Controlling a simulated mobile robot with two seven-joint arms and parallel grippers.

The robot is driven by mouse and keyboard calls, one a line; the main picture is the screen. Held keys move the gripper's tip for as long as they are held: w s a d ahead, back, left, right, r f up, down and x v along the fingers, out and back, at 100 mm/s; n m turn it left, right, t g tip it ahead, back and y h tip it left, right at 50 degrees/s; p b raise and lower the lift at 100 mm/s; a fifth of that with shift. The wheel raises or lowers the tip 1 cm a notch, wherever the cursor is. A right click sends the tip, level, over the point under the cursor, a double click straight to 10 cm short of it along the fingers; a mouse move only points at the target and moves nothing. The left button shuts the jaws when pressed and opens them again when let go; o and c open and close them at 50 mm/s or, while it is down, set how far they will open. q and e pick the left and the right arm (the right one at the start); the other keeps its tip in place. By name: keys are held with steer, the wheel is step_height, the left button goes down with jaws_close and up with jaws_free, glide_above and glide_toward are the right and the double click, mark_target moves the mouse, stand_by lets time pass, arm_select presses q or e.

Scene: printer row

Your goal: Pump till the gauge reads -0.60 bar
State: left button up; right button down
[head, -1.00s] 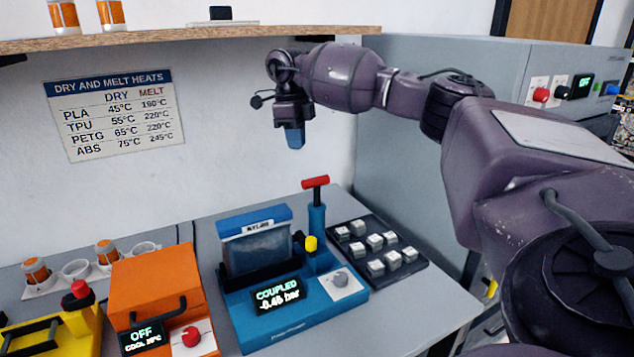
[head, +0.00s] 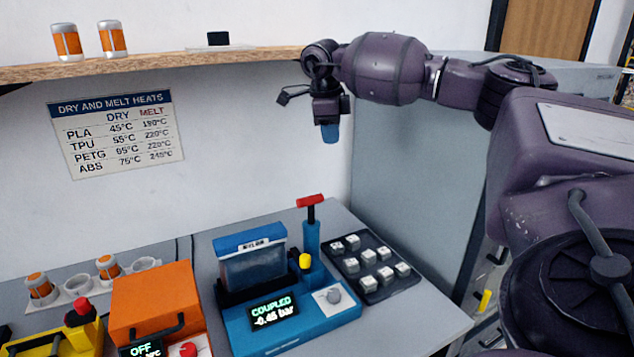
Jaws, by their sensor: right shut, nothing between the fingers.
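The blue vacuum station (head: 316,325) stands on the grey bench. Its gauge display (head: 274,311) reads COUPLED and -0.45 bar. The pump (head: 311,238) is a blue upright cylinder at its back right, with a red T-handle (head: 312,201) standing up on a short dark rod. A bag or box with a blue top (head: 250,241) sits in the station's black holder. My right gripper (head: 330,136) is shut and empty, pointing down in the air above the pump handle and apart from it. My left gripper is not in view.
A dark tray of several pale cubes (head: 367,284) lies right of the pump. An orange dryer (head: 152,291) reading OFF stands left of the station. A yellow device (head: 60,335) is at far left. A shelf (head: 180,68) runs above; a grey cabinet (head: 405,190) stands right.

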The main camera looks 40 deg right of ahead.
mark_target(313, 199)
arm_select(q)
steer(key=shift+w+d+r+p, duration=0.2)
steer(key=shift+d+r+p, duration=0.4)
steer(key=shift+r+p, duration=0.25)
arm_select(e)
steer(key=shift+s+a+n+t+y, duration=0.15)
steer(key=shift+s+a+n+t, duration=0.45)
steer(key=shift+n, duration=3.55)
steer(key=shift+s+a+n+t+y, duration=0.2)
steer(key=shift+a+n+t, duration=0.8)
steer(key=shift+n, duration=3.2)
steer(key=shift+s+a+n+t+y, duration=0.1)
steer(key=shift+s+a+n+t, duration=0.7)
steer(key=shift+n, duration=3.35)
steer(key=shift+w+a+g, duration=0.3)
steer(key=shift+w+g, duration=0.05)
steer(key=shift+g, duration=0.05)
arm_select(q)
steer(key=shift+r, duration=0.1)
arm_select(e)
steer(key=shift+f, duration=0.1)
